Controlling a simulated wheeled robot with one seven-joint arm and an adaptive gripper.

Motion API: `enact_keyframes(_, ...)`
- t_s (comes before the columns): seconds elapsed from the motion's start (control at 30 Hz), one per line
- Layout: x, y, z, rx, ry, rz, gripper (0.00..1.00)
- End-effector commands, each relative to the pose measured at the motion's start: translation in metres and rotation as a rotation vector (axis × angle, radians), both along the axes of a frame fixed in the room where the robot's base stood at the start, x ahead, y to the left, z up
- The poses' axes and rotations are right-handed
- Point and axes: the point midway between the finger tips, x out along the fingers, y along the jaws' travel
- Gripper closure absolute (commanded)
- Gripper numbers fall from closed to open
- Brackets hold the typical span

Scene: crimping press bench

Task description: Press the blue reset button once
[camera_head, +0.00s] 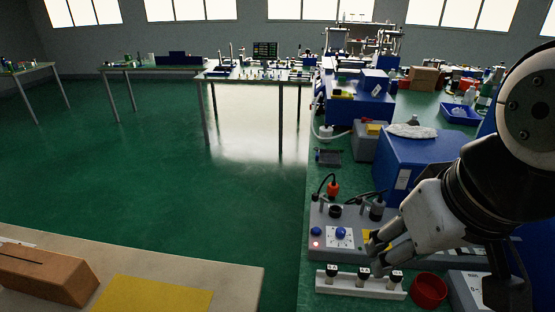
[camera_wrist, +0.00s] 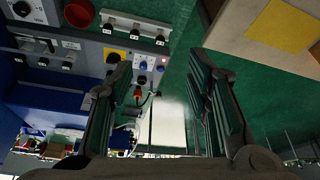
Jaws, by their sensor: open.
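A grey control panel (camera_head: 345,249) lies on the green bench at the right in the head view. It carries a small blue button (camera_head: 316,231) at its left end, above a lit red lamp (camera_head: 316,245). A second blue round control (camera_head: 341,232) sits on a white marked plate beside it. No label is legible, so I cannot tell which one is reset. Both blue controls (camera_wrist: 160,68) (camera_wrist: 143,65) show between the fingers in the wrist view. My gripper (camera_head: 374,247) is open and empty, just right of the white plate. I cannot tell its height above the panel.
A white rack with several black-topped knobs (camera_head: 362,285) and a red bowl (camera_head: 429,290) lie in front of the panel. A blue machine housing (camera_head: 418,165) and a red-topped plug with cable (camera_head: 333,188) stand behind. Open green floor lies left of the bench.

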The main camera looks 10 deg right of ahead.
Motion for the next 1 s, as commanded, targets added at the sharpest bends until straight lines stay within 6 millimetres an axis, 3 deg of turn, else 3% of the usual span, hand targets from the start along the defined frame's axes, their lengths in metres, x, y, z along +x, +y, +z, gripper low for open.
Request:
enact_keyframes(0.17, 0.0, -0.0001, 0.0001, 0.0, 0.0, 0.0, 0.55)
enact_keyframes(0.37, 0.0, 0.0, 0.0, 0.0, 0.0, 0.0, 1.0)
enact_keyframes(1.0, 0.0, 0.0, 0.0, 0.0, 0.0, 0.0, 1.0)
